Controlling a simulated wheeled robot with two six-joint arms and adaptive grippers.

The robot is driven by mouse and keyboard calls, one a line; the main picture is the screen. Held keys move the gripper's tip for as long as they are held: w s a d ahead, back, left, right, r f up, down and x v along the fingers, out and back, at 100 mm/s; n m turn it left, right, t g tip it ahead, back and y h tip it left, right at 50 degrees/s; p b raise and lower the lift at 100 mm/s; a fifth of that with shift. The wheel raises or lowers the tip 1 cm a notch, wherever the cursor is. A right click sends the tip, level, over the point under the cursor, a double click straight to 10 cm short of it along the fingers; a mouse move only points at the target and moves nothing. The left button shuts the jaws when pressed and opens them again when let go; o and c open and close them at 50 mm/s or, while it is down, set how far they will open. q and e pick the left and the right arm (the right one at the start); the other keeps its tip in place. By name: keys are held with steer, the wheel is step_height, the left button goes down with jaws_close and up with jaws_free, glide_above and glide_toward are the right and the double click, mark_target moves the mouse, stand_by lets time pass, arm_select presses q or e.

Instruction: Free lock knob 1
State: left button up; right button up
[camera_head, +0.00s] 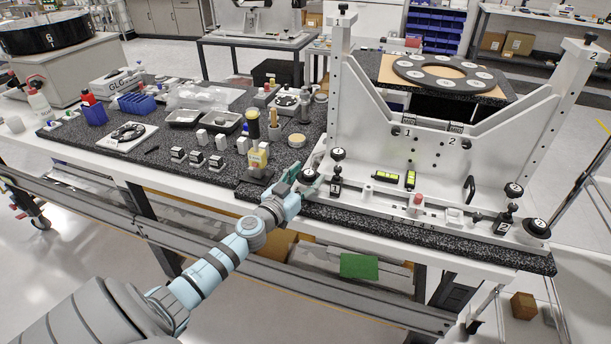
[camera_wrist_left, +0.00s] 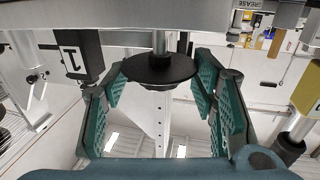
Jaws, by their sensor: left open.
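The mirror fixture (camera_head: 445,165) stands on the granite slab at the right. A black round knob (camera_head: 309,175) sits at its front left corner; I take it for lock knob 1, though its label is too small to read. My left gripper (camera_head: 294,186) is right beside this knob. In the left wrist view, the open teal fingers (camera_wrist_left: 158,92) stand on either side of a black disc-shaped knob (camera_wrist_left: 160,68) on a silver stem, with gaps on both sides. A black block marked 1 (camera_wrist_left: 72,58) hangs beside it. My right gripper is out of view.
Another black knob (camera_head: 338,154) stands just behind, on the post above a black block (camera_head: 335,187). More knobs (camera_head: 537,228) are at the fixture's right end.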

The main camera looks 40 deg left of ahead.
arm_select(q)
steer(key=c, duration=1.1)
steer(key=shift+c, duration=0.2)
